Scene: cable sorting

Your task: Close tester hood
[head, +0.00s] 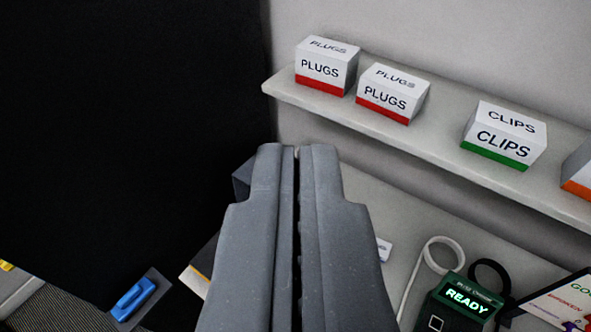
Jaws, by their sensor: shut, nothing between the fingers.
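My gripper (297,150) is in the middle of the head view. Its two grey fingers are shut with nothing between them. The tester (462,302) is a dark box with a lit green screen reading "READY", at the lower right, to the right of my gripper. Only its upper part shows, as the bottom edge of the picture cuts it off. I cannot tell where its hood is or how it stands. A dark shape (241,180) shows just left of the fingers, mostly hidden behind them.
A wall shelf (440,158) holds two PLUGS boxes (326,68), a CLIPS box (504,137) and a partly seen orange-banded box. A white cable (428,250) and a black cable (497,266) lie by the tester. A blue object (133,298) is at lower left. A sign (560,303) is at lower right.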

